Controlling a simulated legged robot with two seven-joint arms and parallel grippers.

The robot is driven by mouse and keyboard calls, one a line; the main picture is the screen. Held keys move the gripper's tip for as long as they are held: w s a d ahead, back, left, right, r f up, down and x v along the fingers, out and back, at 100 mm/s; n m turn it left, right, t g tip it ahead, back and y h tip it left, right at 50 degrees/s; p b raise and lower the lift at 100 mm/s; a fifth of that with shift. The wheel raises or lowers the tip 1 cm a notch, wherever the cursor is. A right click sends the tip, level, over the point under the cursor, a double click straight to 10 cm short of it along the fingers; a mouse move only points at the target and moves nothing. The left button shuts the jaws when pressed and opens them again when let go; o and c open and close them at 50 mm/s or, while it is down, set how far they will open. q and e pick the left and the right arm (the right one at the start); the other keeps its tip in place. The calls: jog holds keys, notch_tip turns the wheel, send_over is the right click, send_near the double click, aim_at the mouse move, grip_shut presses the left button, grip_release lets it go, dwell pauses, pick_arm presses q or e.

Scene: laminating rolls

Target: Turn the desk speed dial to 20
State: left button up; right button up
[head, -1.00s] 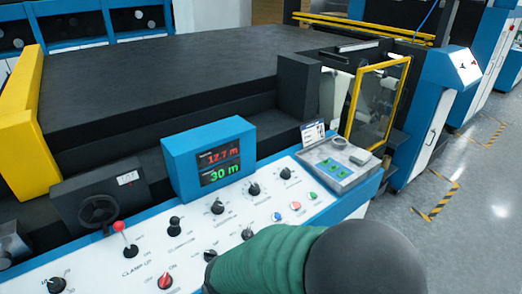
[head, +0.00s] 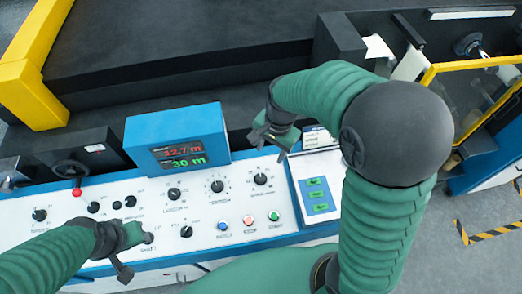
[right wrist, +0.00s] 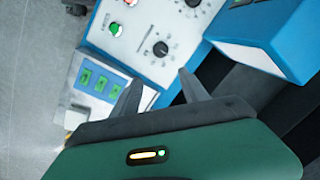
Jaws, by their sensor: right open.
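The control desk (head: 290,232) carries several black dials with pale scales: a left one (head: 174,194), a middle one (head: 217,186), a right one (head: 261,180) and a lower one (head: 187,231). Their labels are too small for me to tell surely which is speed or its setting. My right gripper (head: 268,147) is open and empty above the desk's back edge, near the right dial. In the right wrist view, that dial (right wrist: 160,48) lies just beyond the open fingertips (right wrist: 157,85), apart from them. My left gripper (head: 138,254) looks open over the front left of the desk.
A blue display box (head: 150,130) reading 12.7 m and 30 m stands left of the right gripper. Blue, red and green buttons (head: 248,220) lie in front of the dials.

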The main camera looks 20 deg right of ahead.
send_over(264, 175)
jog(key=a, duration=0.1)
jog(key=f, duration=1.1)
jog(key=shift+s+a+f, duration=0.15)
jog(key=shift+s+a, duration=0.05)
jog(key=shift+s, duration=0.15)
jog(key=f, duration=0.1)
jog(key=d+f, duration=0.1)
jog(key=f, duration=0.1)
jog(key=d+f, duration=0.1)
jog(key=shift+w+f, duration=0.3)
jog(key=shift+w, duration=0.1)
jog(key=shift+a+f, duration=0.1)
jog(key=shift+f, duration=0.05)
jog(key=shift+s+a, duration=0.1)
jog(key=shift+a, duration=0.9)
jog(key=shift+a+r, duration=0.2)
jog(key=shift+c, duration=2.6)
jog(key=shift+d, duration=0.15)
jog(key=shift+c, duration=1.1)
jog(key=shift+d, duration=0.6)
grip_shut()
pick_arm(q)
jog(key=a, duration=0.3)
jog(key=shift+s+r, duration=0.3)
pick_arm(e)
jog(key=shift+a, duration=0.3)
